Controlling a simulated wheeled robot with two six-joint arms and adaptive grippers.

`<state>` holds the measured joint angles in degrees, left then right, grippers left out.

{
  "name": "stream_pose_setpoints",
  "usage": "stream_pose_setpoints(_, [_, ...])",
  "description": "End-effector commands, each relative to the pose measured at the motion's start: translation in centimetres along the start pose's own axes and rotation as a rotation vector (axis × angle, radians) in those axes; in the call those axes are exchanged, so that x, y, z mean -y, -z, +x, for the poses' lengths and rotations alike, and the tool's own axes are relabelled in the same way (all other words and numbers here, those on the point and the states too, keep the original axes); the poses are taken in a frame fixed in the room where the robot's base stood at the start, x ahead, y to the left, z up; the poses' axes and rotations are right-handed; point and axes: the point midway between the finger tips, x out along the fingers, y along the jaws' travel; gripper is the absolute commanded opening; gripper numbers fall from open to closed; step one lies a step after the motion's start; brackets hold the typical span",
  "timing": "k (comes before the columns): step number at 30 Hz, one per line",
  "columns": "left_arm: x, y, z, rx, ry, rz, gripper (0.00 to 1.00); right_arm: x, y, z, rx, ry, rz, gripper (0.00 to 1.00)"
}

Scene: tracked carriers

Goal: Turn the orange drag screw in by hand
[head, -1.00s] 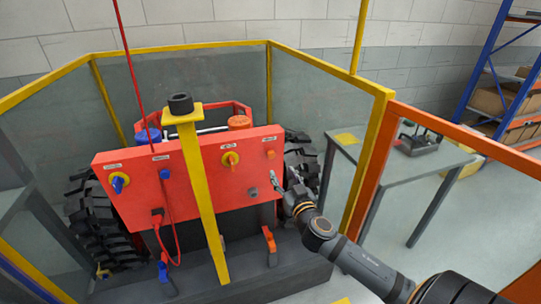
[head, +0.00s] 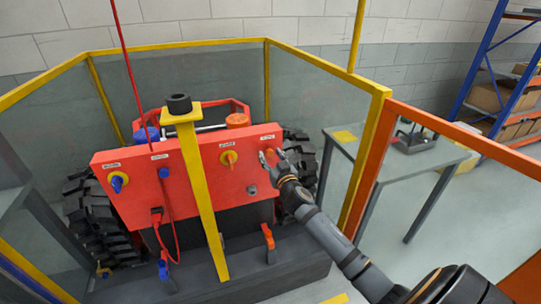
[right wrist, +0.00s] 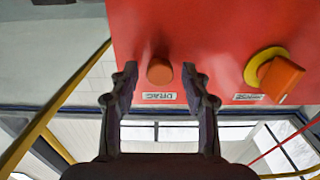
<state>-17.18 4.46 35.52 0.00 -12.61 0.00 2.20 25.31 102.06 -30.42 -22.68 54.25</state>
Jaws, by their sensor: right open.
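The orange drag screw (right wrist: 159,70) stands out from the red panel (right wrist: 215,25) beside its DRAG label in the right wrist view. My right gripper (right wrist: 160,84) is open, with one finger on each side of the screw and a gap on both sides. In the head view my right gripper (head: 270,157) is at the upper right of the red panel (head: 135,205) and mostly hides the screw. I cannot tell how far in the screw sits. My left gripper is not in view.
An orange knob on a yellow disc (head: 228,158) is left of my gripper. A yellow post (head: 203,190) stands before the panel. A red hose (head: 172,220) hangs at left. Yellow-framed fencing surrounds the carrier, and a grey table (head: 425,170) stands at right.

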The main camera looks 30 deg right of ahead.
Motion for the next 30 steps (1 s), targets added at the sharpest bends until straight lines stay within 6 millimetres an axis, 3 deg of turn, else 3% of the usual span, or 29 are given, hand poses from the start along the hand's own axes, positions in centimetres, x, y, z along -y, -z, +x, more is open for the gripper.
stream_pose_setpoints(5, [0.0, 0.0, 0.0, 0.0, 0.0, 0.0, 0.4, 0.0, 0.0, 0.0, 0.001, 0.0, 0.0, 0.47])
stream_pose_setpoints(14, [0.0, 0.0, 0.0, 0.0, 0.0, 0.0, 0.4, 0.0, 0.0, 0.0, 0.001, 0.0, 0.0, 0.08])
stream_pose_setpoints(17, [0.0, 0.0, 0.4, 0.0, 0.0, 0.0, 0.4, 0.0, -0.3, 0.0, 0.0, 0.0, 0.019, 0.04])
stream_pose_setpoints(20, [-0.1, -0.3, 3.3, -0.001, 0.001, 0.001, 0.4, 0.0, -1.2, 0.0, -0.003, 0.001, 0.196, 0.04])
stream_pose_setpoints(24, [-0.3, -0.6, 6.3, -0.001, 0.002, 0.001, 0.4, 0.0, -1.0, 0.0, -0.004, 0.002, 0.574, 0.04])
stream_pose_setpoints(30, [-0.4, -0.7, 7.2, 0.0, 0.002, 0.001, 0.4, 0.0, -0.3, 0.0, 0.001, -0.002, 0.844, 0.04])
